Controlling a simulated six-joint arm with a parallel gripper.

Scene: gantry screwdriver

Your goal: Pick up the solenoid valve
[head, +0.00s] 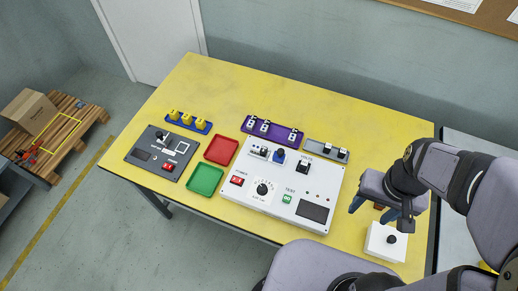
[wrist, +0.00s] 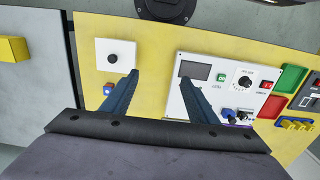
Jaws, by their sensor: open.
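My gripper (head: 371,211) is open over the right end of the yellow table, with nothing between its blue fingers in the wrist view (wrist: 159,78). In the head view the gripper mostly hides that part. A blue part (head: 279,156) sits at the top of the white test panel (head: 238,192), with other small parts beside it. I cannot tell for certain which part is the solenoid valve.
The white knob box also shows in the head view (head: 386,241). A purple rack (head: 282,139), grey rack (head: 318,146), blue rack with yellow parts (head: 202,128), red tray (head: 222,150), green tray (head: 205,180) and dark panel (head: 150,150) occupy the table. Its far side is clear.

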